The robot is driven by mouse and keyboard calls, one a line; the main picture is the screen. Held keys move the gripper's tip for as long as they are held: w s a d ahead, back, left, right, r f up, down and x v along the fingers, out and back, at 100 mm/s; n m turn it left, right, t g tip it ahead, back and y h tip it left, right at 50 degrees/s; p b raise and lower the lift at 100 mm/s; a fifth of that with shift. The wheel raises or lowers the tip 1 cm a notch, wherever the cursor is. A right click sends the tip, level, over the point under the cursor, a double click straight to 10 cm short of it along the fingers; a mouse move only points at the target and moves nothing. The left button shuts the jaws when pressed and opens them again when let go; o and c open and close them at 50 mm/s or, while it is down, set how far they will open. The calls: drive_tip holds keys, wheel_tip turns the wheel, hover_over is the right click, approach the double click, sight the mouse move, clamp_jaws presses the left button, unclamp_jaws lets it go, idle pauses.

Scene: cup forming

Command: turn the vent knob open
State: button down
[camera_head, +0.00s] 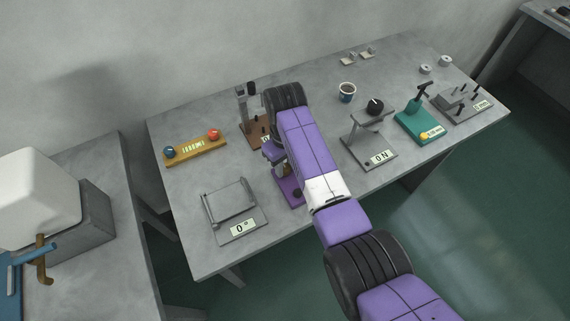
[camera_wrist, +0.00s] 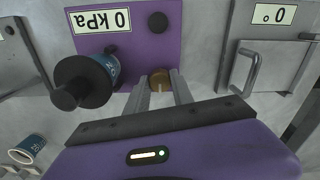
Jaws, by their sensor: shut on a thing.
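In the wrist view, the purple station (camera_wrist: 150,45) bears an upside-down label reading 0 kPa (camera_wrist: 101,19). A round brass knob (camera_wrist: 160,78), which looks like the vent knob, sits at its near edge. My gripper (camera_wrist: 162,88) has its two grey fingers on either side of the knob, shut on it. A blue cup (camera_wrist: 113,68) stands on the station, partly hidden behind a black round part (camera_wrist: 82,82).
Left of the purple station in the head view is a grey 0° fixture (camera_head: 232,203) with a handle. To the right are the ON station (camera_head: 367,150), a green station (camera_head: 417,122) and a dark cup (camera_head: 347,92).

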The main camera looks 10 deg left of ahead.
drive_tip(key=m+p, duration=0.1)
drive_tip(key=m, duration=0.3)
drive_tip(key=shift+r, duration=0.1)
drive_tip(key=m+p, duration=0.1)
drive_tip(key=m, duration=0.8)
drive_tip(key=shift+p, duration=0.3)
drive_tip(key=shift+m, duration=2.3)
drive_tip(key=c, duration=1.1)
unclamp_jaws()
